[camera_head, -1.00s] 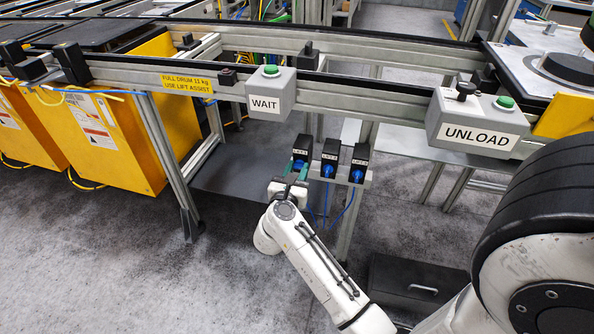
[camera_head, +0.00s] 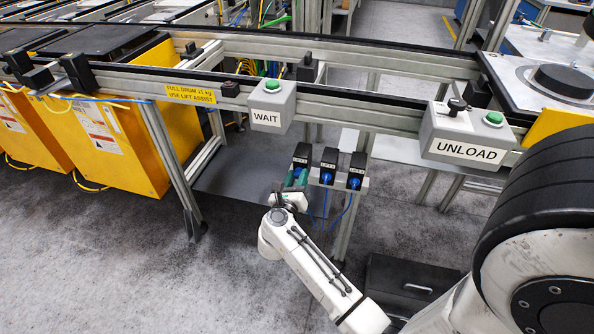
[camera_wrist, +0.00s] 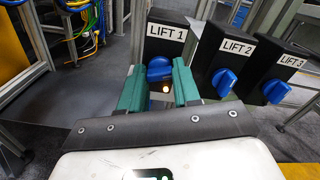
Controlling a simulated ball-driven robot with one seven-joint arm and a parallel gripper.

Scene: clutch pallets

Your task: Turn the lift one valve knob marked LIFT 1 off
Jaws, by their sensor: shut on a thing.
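In the wrist view, the LIFT 1 valve box (camera_wrist: 167,35) is black with a white label, and its blue knob (camera_wrist: 159,69) sits between my two green fingers. My gripper (camera_wrist: 158,82) is shut on this knob, with a finger on each side. A small orange-lit spot shows just below the knob. In the head view, the LIFT 1 box (camera_head: 302,155) is the leftmost of three on the rail, and my gripper (camera_head: 295,183) reaches it from below, hiding most of its knob.
The LIFT 2 (camera_wrist: 223,80) and LIFT 3 (camera_wrist: 276,91) blue knobs stand close on the right. The WAIT box (camera_head: 270,104) and UNLOAD box (camera_head: 465,135) hang on the conveyor above. Frame legs stand nearby; floor at lower left is clear.

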